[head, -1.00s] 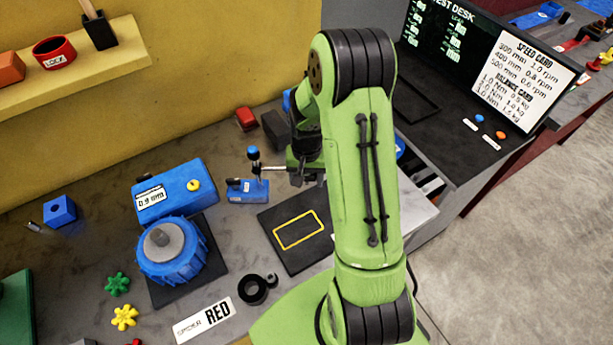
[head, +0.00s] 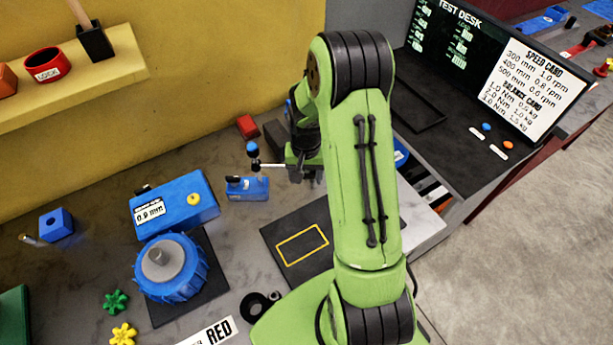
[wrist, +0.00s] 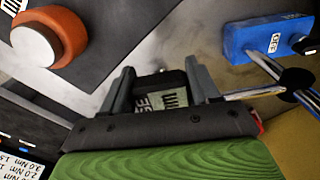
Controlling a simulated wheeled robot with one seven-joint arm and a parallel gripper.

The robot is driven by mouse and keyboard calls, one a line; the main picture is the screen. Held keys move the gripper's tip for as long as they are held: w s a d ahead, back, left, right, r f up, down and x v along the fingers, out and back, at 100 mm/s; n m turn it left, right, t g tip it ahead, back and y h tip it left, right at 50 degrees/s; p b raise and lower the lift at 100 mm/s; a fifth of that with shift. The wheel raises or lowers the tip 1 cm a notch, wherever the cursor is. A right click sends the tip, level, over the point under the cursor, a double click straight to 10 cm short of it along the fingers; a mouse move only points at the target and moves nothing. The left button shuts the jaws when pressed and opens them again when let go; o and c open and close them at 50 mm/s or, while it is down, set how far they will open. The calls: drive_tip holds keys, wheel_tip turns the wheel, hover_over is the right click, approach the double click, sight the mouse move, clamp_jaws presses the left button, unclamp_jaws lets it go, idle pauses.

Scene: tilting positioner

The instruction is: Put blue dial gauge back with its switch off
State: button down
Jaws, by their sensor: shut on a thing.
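The blue dial gauge has a blue base block (head: 247,189) with a small pale label, an upright rod and a blue knob (head: 253,148). A side rod runs from its post to my gripper (head: 306,178), which is partly hidden by my green arm. The base also shows at upper right in the wrist view (wrist: 262,42), with a black switch knob (wrist: 306,44) on its end. I cannot read the switch's position. In the wrist view my gripper (wrist: 162,82) is shut on the dark, labelled part at the gauge's rod end. I cannot tell whether the base touches the bench.
A black mat with a yellow outline (head: 302,244) lies in front of the gauge. A blue box reading 0.9 mm (head: 178,205) and a blue ribbed drum (head: 170,268) stand left. A red block (head: 247,126) is behind. An orange cylinder (wrist: 55,35) shows in the wrist view.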

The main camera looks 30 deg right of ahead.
drive_tip(key=shift+w+d, duration=0.1)
drive_tip(key=shift+w, duration=0.15)
drive_tip(key=shift+c, duration=0.9)
unclamp_jaws()
drive_tip(key=shift+s, duration=0.1)
wheel_tip(320, 180, up, 16)
drive_tip(key=p, duration=0.1)
